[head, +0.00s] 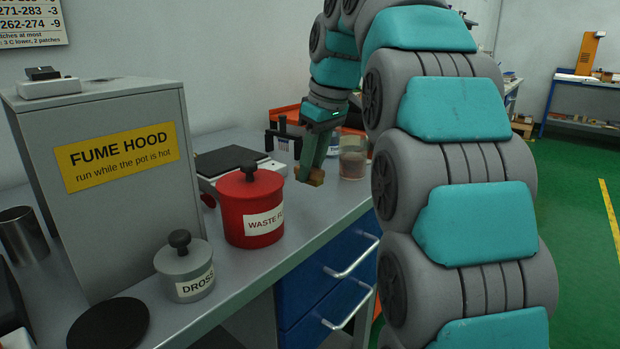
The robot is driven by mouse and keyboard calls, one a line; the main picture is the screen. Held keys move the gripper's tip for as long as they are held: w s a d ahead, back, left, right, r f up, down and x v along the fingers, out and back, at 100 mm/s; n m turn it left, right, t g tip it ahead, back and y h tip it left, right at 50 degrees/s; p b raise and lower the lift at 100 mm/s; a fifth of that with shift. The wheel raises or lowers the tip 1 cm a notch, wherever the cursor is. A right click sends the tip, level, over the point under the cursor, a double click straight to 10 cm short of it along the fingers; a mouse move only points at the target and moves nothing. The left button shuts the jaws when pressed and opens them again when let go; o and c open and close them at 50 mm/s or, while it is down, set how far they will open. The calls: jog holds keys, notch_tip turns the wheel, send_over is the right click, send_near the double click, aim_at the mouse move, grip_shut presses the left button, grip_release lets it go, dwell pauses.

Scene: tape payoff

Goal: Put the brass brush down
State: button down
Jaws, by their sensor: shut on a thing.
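My gripper (311,172) points down over the right part of the grey bench (324,209), behind and to the right of the red can. It is shut on a small brown and tan piece, which I take to be the brass brush (317,179). Only this end shows below the fingers; the rest is hidden. I cannot tell whether the brush touches the bench top.
The red waste can (252,213) and grey dross pot (184,270) stand left of my gripper. A glass beaker (353,163) stands close on its right. Behind are a scale (231,163) and a dark bracket (283,137). The fume hood (110,180) fills the left.

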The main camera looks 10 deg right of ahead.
aim_at(310, 182)
jog(key=shift+w+f, duration=0.15)
jog(key=shift+w, duration=0.15)
notch_tip(310, 182, down, 2)
jog(key=shift+f+b, duration=0.15)
jog(key=shift+b, duration=0.6)
jog(key=shift+p, duration=0.3)
jog(key=shift+f, duration=0.55)
jog(key=shift+f, duration=0.1)
jog(key=c, duration=0.6)
grip_release()
